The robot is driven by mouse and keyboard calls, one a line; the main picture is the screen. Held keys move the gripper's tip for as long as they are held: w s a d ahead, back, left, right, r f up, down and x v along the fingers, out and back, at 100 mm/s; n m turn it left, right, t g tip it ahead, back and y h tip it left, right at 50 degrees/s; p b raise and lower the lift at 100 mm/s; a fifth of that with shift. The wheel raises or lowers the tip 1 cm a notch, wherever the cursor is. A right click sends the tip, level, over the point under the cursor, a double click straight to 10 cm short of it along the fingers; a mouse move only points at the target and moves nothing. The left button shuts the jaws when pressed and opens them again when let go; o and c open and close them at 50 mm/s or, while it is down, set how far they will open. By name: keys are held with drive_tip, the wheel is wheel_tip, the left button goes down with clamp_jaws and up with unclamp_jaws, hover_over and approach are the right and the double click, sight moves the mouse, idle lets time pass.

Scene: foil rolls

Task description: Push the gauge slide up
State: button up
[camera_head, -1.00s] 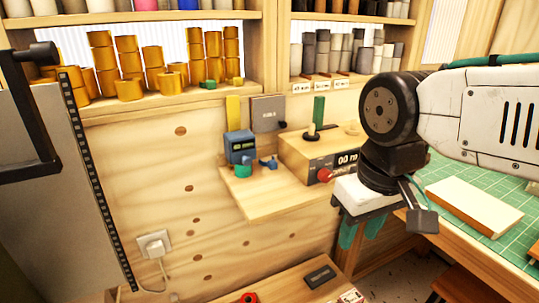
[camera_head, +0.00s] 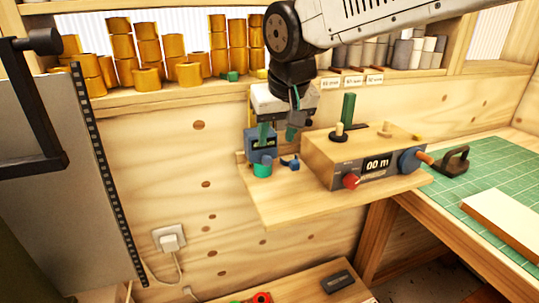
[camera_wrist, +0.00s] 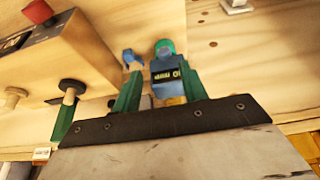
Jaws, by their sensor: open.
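The blue gauge (camera_head: 260,151), with a small dark display, stands at the left end of the wooden wall shelf. A teal round part (camera_head: 262,170) sits at its front foot, and a small blue piece (camera_head: 290,161) lies to its right. My gripper (camera_head: 278,134) is open, pointing down over the gauge, and hides its upper part. In the wrist view the gauge (camera_wrist: 166,68) shows beyond and between the green fingers (camera_wrist: 160,88), nearer the right one. A bit of yellow (camera_wrist: 176,101) shows beside the right finger. I cannot tell whether a finger touches the gauge.
A wooden box (camera_head: 352,158) with a display, red knob (camera_head: 351,181) and green post (camera_head: 348,108) stands right of the gauge. Gold rolls (camera_head: 148,78) fill the shelf behind. A green cutting mat (camera_head: 480,180) lies at right. The front of the wall shelf (camera_head: 300,205) is clear.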

sight(268, 158)
drive_tip(key=x, duration=0.8)
drive_tip(key=shift+w+a+r, duration=0.1)
drive_tip(key=shift+w+a, duration=0.05)
drive_tip(key=shift+a, duration=0.2)
